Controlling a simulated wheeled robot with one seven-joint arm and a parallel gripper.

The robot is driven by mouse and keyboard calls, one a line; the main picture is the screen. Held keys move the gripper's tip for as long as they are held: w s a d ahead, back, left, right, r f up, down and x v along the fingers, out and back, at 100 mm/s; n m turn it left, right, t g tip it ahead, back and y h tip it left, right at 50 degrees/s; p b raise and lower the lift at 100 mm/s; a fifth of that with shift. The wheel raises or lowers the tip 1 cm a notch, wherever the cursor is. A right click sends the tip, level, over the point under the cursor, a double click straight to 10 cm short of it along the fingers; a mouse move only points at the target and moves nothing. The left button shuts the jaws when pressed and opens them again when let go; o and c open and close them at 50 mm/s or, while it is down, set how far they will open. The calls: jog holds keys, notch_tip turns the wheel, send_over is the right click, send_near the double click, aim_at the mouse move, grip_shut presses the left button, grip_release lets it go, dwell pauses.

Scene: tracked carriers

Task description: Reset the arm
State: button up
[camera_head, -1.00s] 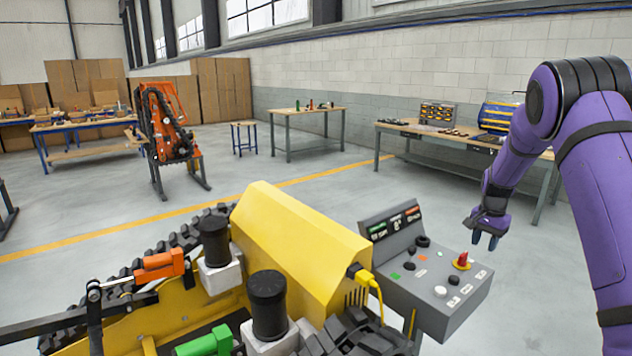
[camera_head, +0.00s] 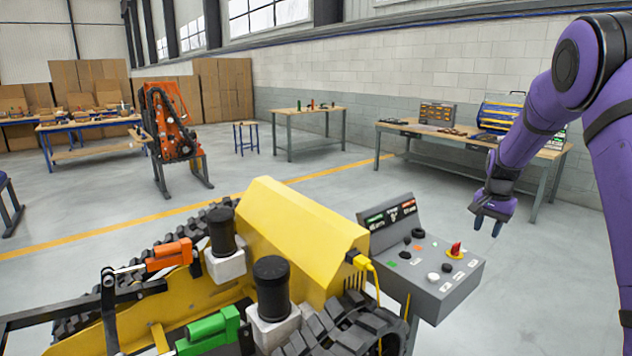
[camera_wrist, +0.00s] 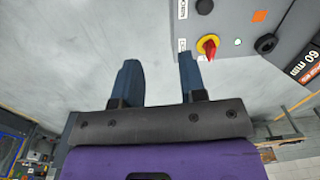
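My purple arm comes in from the right in the head view. My gripper (camera_head: 489,226) hangs in the air to the right of the grey control box, fingers pointing down. In the wrist view my gripper (camera_wrist: 160,80) shows two dark blue fingers set apart, with only floor between them. The grey control box (camera_head: 440,292) stands beside the yellow tracked carrier (camera_head: 300,240). Its red knob on a yellow base (camera_head: 455,251) also shows in the wrist view (camera_wrist: 208,46), near the right fingertip. I cannot tell whether they touch in that view, but the head view shows them apart.
Black-capped posts (camera_head: 271,285), an orange cylinder (camera_head: 168,254) and a green one (camera_head: 210,328) sit on the carrier. A workbench (camera_head: 470,140) stands behind my arm, another bench (camera_head: 308,112) farther left. An orange machine (camera_head: 168,120) stands back left. Open floor lies between.

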jog(key=s+a+r+n+t, duration=0.15)
jog(key=s+a+r, duration=0.35)
jog(key=s+r, duration=0.5)
jog(key=s+a+r+n+t, duration=0.1)
jog(key=s+a+r+n, duration=0.3)
jog(key=s+r, duration=0.6)
jog(key=s+a+n+t, duration=0.1)
jog(key=s+a+n, duration=0.1)
jog(key=s, duration=0.9)
jog(key=s+a+n+t, duration=0.1)
jog(key=s+a, duration=0.4)
jog(key=s, duration=0.6)
jog(key=shift+s+r+n, duration=0.15)
jog(key=shift+s+n, duration=0.1)
jog(key=shift+n, duration=0.3)
